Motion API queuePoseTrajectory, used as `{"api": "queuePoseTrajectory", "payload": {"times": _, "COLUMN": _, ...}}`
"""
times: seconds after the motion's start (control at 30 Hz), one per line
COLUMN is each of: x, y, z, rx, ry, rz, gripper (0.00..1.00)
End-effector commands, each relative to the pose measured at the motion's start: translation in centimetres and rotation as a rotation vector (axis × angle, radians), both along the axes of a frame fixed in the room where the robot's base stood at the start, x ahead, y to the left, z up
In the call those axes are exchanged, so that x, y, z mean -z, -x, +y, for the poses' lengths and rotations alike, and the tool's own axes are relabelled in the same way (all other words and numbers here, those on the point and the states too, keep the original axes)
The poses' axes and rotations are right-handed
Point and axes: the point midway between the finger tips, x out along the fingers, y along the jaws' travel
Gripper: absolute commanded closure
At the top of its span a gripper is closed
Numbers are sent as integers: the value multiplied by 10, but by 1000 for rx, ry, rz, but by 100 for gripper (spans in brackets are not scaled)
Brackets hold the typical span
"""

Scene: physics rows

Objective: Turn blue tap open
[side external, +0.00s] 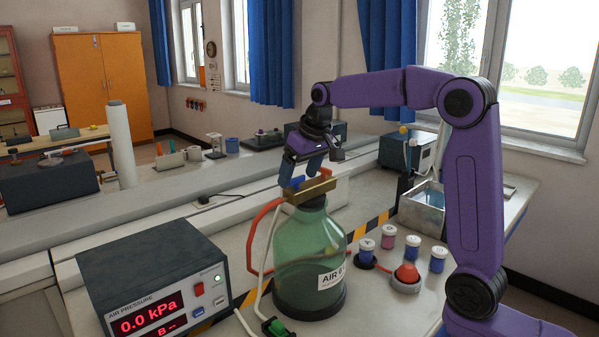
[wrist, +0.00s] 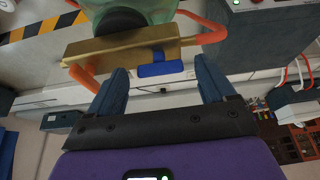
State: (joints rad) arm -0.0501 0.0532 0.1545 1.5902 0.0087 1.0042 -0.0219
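The blue tap (side external: 297,181) is a small blue handle on a brass block (side external: 311,190) on top of a green glass bottle (side external: 311,258) labelled "AIR". In the wrist view the blue tap (wrist: 165,69) lies along the brass block's edge, ahead of the gap between my fingers. My gripper (side external: 302,167) is just above the tap, pointing down. In the wrist view my gripper (wrist: 162,82) has its two blue fingers apart with nothing between them. The tap appears very near the fingertips; I cannot tell whether they touch.
Orange tubes (side external: 262,225) join the brass block. An air pressure box (side external: 150,285) reading 0.0 kPa stands at left. Several small capped jars (side external: 390,235) and a red-topped piece (side external: 406,275) stand right of the bottle. A metal basin (side external: 424,205) sits behind them.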

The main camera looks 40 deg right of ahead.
Motion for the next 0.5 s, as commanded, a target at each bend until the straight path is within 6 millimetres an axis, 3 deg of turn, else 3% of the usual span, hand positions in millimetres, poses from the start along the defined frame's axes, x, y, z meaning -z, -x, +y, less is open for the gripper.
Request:
{"api": "queuePoseTrajectory", "payload": {"times": 0.27, "x": -9, "y": 3, "z": 0, "rx": 0, "ry": 0, "rz": -3, "gripper": 17}}
{"api": "queuePoseTrajectory", "payload": {"times": 0.5, "x": -49, "y": 19, "z": 0, "rx": 0, "ry": 0, "rz": -6, "gripper": 17}}
